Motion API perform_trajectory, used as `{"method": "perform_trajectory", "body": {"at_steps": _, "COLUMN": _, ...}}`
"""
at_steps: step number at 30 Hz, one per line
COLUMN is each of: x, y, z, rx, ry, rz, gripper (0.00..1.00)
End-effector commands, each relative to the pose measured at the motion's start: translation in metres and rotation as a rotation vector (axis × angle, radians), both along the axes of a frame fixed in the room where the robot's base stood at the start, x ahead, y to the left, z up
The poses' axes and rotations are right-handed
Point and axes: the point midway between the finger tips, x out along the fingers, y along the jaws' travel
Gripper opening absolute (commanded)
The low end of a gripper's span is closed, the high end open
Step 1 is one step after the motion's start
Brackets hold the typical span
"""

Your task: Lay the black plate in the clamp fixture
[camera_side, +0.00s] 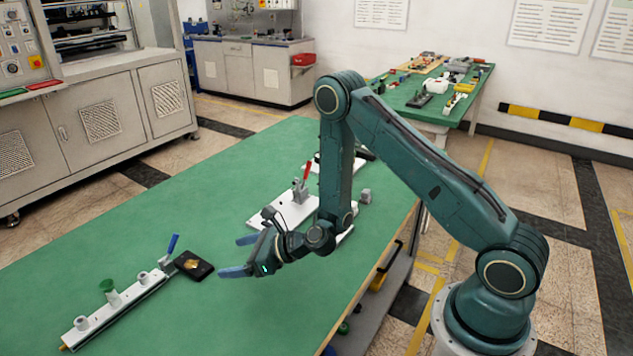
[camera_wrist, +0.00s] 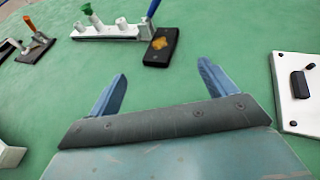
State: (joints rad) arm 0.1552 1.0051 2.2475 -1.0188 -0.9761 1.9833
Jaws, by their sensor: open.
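The black plate (camera_side: 194,265), a dark rectangle with a gold-brown patch, lies flat on the green table. It also shows in the wrist view (camera_wrist: 165,50), close beside the blue-handled end of a long white clamp fixture (camera_side: 120,301). That fixture (camera_wrist: 98,33) carries a green knob and pale posts. A white base with a red-handled clamp (camera_side: 301,190) stands farther back, partly hidden by my arm. I cannot tell which clamp fixture the task names. My gripper (camera_side: 230,256) is open and empty above the table; in the wrist view its fingers (camera_wrist: 162,74) point toward the plate.
A white plate with a black block (camera_wrist: 300,88) sits at the wrist view's right. An orange-handled clamp (camera_wrist: 38,42) stands at its left. A grey block (camera_side: 365,196) is near the table's right edge. The green surface (camera_side: 150,220) left of my gripper is clear.

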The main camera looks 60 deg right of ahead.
Motion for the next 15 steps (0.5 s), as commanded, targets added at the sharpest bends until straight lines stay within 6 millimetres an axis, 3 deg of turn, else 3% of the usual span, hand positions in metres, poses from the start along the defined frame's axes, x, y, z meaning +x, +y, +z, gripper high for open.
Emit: {"method": "perform_trajectory", "body": {"at_steps": 15, "x": 0.047, "y": 0.020, "z": -0.021, "rx": -0.001, "ry": -0.003, "rz": 0.003, "gripper": 0.84}}
